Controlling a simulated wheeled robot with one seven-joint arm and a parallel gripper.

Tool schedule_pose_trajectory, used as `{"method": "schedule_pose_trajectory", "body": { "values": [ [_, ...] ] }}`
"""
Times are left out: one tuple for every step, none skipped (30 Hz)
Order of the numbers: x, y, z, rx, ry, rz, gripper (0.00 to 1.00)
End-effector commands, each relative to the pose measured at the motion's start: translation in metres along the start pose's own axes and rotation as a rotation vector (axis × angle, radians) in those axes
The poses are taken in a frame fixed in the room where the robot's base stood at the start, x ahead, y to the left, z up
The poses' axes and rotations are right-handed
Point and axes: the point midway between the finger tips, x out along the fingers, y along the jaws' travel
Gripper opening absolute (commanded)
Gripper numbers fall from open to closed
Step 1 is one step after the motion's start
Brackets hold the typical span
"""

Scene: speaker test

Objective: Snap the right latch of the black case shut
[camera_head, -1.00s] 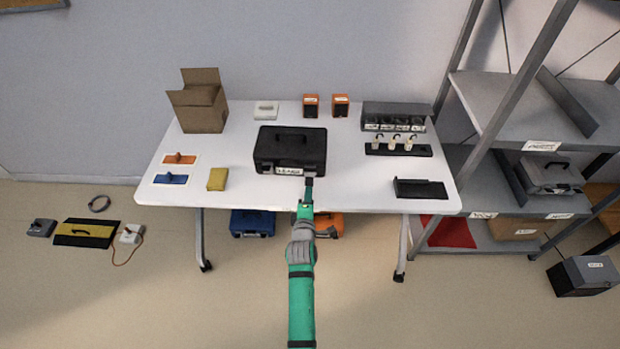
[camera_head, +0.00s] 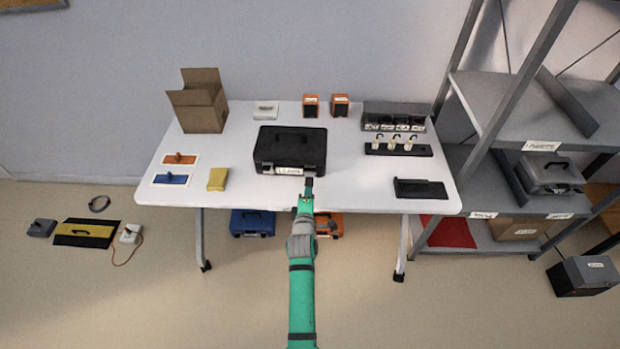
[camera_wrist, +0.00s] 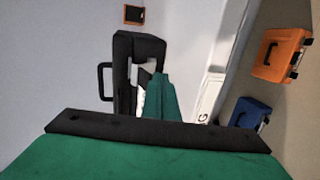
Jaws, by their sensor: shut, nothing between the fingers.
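The black case (camera_head: 291,148) stands closed on the white table, its handle on top and a white label (camera_head: 289,171) on its front. My gripper (camera_head: 308,184) is shut and empty, at the right part of the case's front, just on the near side of it. In the wrist view the case (camera_wrist: 122,75) appears turned on its side, behind my green fingers (camera_wrist: 160,97). A small light grey piece near the case's front right looks like the right latch; my gripper partly hides it, and I cannot tell its position or whether the fingers touch it.
The white table (camera_head: 350,190) is clear around the case's front. A yellow block (camera_head: 217,179) lies left and a black tray (camera_head: 420,188) right. Orange speakers (camera_head: 311,105) and a cardboard box (camera_head: 203,110) stand behind. Blue (camera_head: 252,222) and orange cases (camera_head: 329,224) are under the table.

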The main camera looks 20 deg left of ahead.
Motion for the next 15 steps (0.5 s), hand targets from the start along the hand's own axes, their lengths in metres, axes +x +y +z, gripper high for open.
{"method": "schedule_pose_trajectory", "body": {
  "values": [
    [0.0008,0.0006,0.0,0.0,0.0,0.0,0.0],
    [0.0012,0.0009,0.0,0.0,0.0,0.0,0.0],
    [0.0018,0.0012,0.0,0.0,0.0,0.0,0.0],
    [0.0022,0.0015,0.0,0.0,0.0,0.0,0.0],
    [0.0027,0.0019,0.0,0.0,0.0,0.0,0.0],
    [0.0033,0.0022,0.0,0.0,0.0,0.0,0.0],
    [0.0037,0.0026,0.0,0.0,0.0,0.0,0.0],
    [0.0042,0.0029,0.0,0.0,0.0,0.0,0.0],
    [0.0048,0.0033,0.0,0.0,0.0,0.0,0.0],
    [0.0052,0.0036,0.0,0.0,0.0,0.0,0.0],
    [0.0057,0.0039,-0.0001,0.0,0.0,0.0,0.0],
    [0.0063,0.0043,-0.0001,0.0,0.0,0.0,0.0],
    [0.0067,0.0046,-0.0001,0.0,0.0,0.0,0.0],
    [0.0072,0.0049,-0.0001,0.0,0.0,0.0,0.0],
    [0.0077,0.0053,-0.0001,0.0,0.0,0.0,0.0]
  ]
}}
